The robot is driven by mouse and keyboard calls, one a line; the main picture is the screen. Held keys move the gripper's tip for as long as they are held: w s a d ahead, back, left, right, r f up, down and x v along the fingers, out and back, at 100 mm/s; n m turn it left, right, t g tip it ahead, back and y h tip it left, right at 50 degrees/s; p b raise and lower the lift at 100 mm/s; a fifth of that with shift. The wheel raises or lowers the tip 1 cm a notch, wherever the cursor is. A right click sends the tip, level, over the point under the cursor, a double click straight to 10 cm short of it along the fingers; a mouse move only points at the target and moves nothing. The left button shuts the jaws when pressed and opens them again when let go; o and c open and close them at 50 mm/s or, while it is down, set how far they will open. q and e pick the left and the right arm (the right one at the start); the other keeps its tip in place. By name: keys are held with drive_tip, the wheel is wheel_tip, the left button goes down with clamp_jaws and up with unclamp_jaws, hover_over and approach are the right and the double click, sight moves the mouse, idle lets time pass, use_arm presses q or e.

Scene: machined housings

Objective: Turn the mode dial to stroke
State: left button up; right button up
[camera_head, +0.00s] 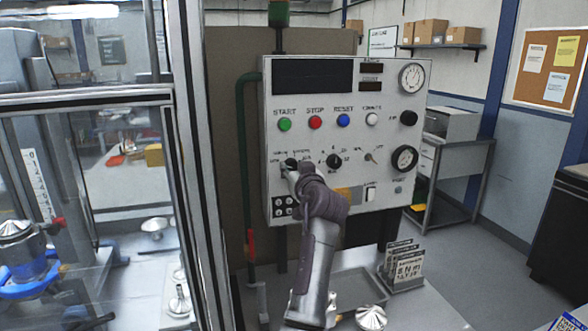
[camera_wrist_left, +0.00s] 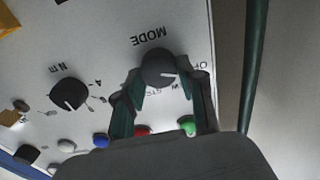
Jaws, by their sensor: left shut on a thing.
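The mode dial (camera_wrist_left: 158,68) is a round dark knob with a white pointer line on the light control panel (camera_head: 340,220). In the left wrist view the word MODE is printed beside it, upside down, with partly covered letters around the dial. My left gripper (camera_wrist_left: 162,88) has one finger on each side of the dial and is shut on it. In the head view my left gripper (camera_head: 291,166) reaches the panel's left part and covers most of the dial. The full setting labels cannot be read. My right gripper is in neither view.
Green (camera_head: 284,125), red (camera_head: 315,122), blue (camera_head: 343,120) and white (camera_head: 372,119) buttons sit above the dial. Another black knob (camera_head: 334,161) is to its right. A glass-walled enclosure frame (camera_head: 190,150) stands left. A tray (camera_head: 365,290) and a card holder (camera_head: 403,286) are below.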

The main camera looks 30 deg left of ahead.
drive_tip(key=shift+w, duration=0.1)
use_arm(q)
drive_tip(key=m+p, duration=0.1)
drive_tip(key=m, duration=0.1)
drive_tip(key=shift+r+m, duration=0.1)
drive_tip(key=shift+m, duration=0.3)
drive_tip(key=m+p, duration=0.2)
drive_tip(key=m, duration=0.2)
drive_tip(key=shift+w, duration=0.1)
drive_tip(key=m+p, duration=0.3)
drive_tip(key=m, duration=0.3)
drive_tip(key=shift+d, duration=0.1)
drive_tip(key=m+p, duration=0.2)
drive_tip(key=m, duration=0.1)
drive_tip(key=shift+m+p, duration=0.3)
drive_tip(key=shift+p, duration=0.1)
drive_tip(key=shift+w+m+p, duration=0.1)
drive_tip(key=shift+m+p, duration=0.3)
drive_tip(key=shift+m, duration=0.2)
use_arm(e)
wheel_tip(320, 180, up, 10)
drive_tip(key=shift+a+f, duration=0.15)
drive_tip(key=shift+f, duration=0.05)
use_arm(q)
drive_tip(key=shift+f, duration=0.2)
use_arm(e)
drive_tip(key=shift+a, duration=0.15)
